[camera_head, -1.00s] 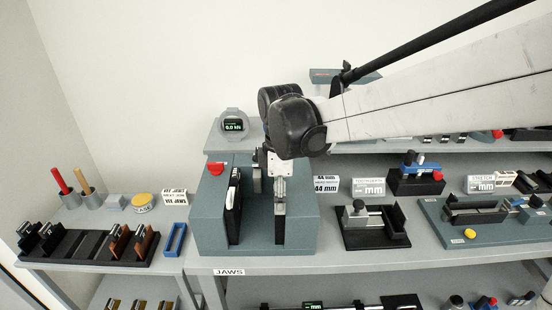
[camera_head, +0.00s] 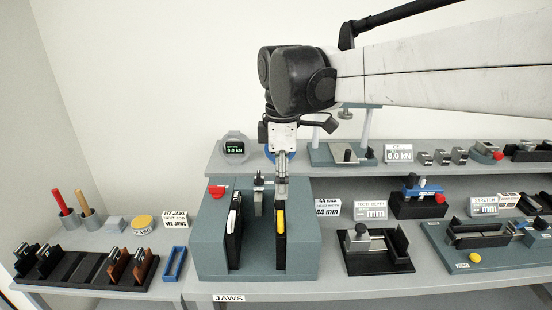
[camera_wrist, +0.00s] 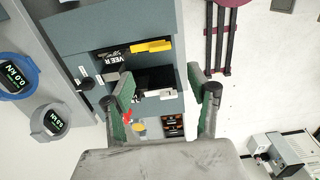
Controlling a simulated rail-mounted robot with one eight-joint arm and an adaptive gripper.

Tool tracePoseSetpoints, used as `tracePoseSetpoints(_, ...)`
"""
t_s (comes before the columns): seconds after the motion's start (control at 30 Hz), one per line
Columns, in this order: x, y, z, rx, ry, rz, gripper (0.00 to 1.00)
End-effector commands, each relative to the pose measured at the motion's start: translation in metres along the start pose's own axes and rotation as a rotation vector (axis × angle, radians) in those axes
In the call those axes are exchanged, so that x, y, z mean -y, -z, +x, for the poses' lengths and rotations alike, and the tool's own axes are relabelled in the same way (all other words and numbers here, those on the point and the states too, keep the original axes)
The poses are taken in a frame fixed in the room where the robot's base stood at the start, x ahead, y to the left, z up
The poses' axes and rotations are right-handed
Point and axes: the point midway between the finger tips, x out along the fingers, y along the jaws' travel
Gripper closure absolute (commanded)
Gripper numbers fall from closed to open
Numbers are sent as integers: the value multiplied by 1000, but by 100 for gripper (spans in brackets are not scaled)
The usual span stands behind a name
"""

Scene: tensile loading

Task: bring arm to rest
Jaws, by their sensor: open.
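My arm reaches in from the right, and my gripper (camera_head: 270,182) hangs downward over the blue-grey jaws block (camera_head: 212,238). In the wrist view my gripper (camera_wrist: 168,92) shows two green-padded fingers well apart with nothing between them. The block has two dark upright jaw pieces, one with a white part (camera_head: 233,222) and one with a yellow part (camera_head: 281,221). In the wrist view the yellow part (camera_wrist: 151,46) lies beyond the fingertips. The exact gap between fingers and block cannot be told.
A black rack (camera_head: 85,272) with several jaw pieces stands at left, beside an empty blue tray (camera_head: 175,262). A raised shelf behind carries a round display (camera_head: 234,148). A black fixture (camera_head: 376,250) stands right of the block. The air above the left table is clear.

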Motion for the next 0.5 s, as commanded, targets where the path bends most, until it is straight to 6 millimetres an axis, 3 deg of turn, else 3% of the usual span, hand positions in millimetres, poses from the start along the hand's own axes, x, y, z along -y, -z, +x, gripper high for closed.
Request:
tracePoseSetpoints(0.37,1,-2,-1,-1,-3,8,46)
tracePoseSetpoints(0.5,11,-16,-2,-14,-35,95,46)
